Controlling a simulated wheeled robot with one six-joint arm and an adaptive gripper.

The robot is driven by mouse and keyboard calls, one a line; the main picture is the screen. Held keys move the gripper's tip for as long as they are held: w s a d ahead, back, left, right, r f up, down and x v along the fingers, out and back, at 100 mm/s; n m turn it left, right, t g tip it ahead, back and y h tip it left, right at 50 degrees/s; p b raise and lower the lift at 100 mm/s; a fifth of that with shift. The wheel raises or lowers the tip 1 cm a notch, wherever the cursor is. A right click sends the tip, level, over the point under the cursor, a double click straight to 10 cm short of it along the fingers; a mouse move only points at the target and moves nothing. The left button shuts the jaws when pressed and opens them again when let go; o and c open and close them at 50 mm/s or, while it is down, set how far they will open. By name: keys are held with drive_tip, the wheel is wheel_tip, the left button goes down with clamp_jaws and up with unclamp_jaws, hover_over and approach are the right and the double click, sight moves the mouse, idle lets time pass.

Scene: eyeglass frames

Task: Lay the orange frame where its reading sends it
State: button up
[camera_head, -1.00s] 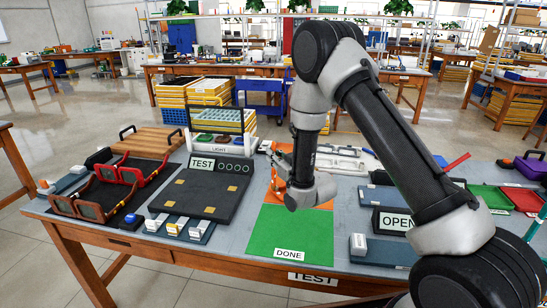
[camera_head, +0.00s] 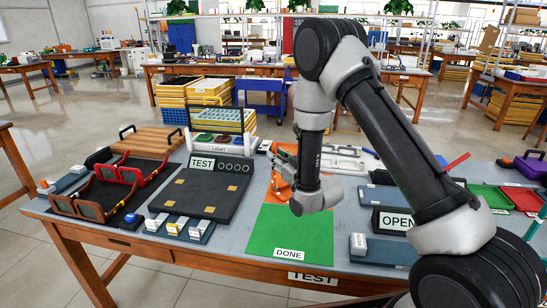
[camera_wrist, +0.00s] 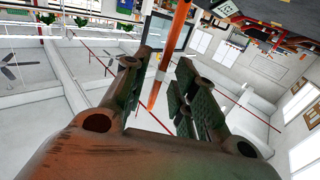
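My gripper (camera_wrist: 160,72) shows in the wrist view with its two dark fingers apart. A slim orange bar with a grey band (camera_wrist: 176,30) runs through the gap in the picture, with space on both sides; I cannot tell whether it is the orange frame. In the head view my wrist hides most of the gripper, behind the green DONE mat (camera_head: 290,232). An orange surface (camera_head: 283,188) shows beside my wrist. The black TEST board (camera_head: 205,190) stands to the left. A small display (camera_wrist: 226,9) is at the wrist view's top edge; its reading is unclear.
A red frame (camera_head: 157,178) and a brown frame (camera_head: 62,204) stand at the dark tray on the left. The OPEN sign (camera_head: 394,221) and green and red trays (camera_head: 490,196) are at the right.

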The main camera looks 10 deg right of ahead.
drive_tip(key=v, duration=1)
drive_tip(key=w+d+r+m+g+h, duration=0.1)
drive_tip(key=w+d+r+g+h, duration=0.15)
drive_tip(key=d+r, duration=0.35)
drive_tip(key=s+d+r+m+g+h, duration=0.25)
drive_tip(key=s+d+r+h, duration=0.2)
drive_tip(key=d+r, duration=0.25)
drive_tip(key=s+d+r+g, duration=0.2)
drive_tip(key=s, duration=0.7)
drive_tip(key=s+d+r+m+g, duration=0.1)
drive_tip(key=s+d+r+g, duration=0.1)
drive_tip(key=s, duration=0.8)
drive_tip(key=s+d+r+m+g+h, duration=0.1)
drive_tip(key=s+d+r+g, duration=0.1)
drive_tip(key=s, duration=0.8)
drive_tip(key=shift+d+r+g, duration=0.4)
drive_tip(key=shift+d+r, duration=0.15)
drive_tip(key=shift+d, duration=0.15)
